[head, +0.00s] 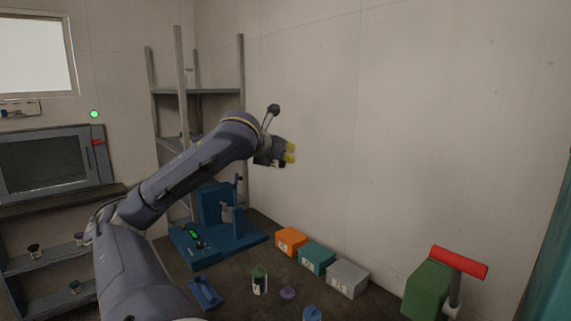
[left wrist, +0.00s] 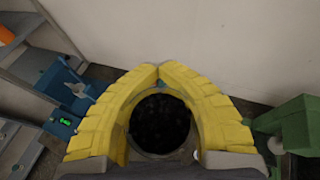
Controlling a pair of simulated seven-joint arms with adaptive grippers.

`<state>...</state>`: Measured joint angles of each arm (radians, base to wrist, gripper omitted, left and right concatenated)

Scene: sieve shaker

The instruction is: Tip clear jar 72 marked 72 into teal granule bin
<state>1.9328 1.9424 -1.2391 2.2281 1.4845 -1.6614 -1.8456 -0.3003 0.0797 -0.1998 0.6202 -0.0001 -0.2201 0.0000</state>
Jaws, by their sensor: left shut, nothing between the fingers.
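A clear jar (head: 259,281) with a green top and a pale label stands on the bench; I cannot read its number. The teal bin (head: 317,258) sits behind and right of it, between an orange and a grey bin. My left gripper (head: 290,153) is raised high before the wall, well above the bins. In the left wrist view its yellow fingers (left wrist: 158,70) meet at the tips. A dark round shape with a grey rim (left wrist: 160,123) shows inside the finger outline; I cannot tell what it is. My right gripper is out of view.
The orange bin (head: 291,241) and grey bin (head: 347,278) flank the teal one. A purple lid-like piece (head: 288,293) lies near the jar. A blue machine (head: 216,205) stands behind. A green block (head: 427,289) with a red handle (head: 459,262) stands right. Small jars sit on the left shelf.

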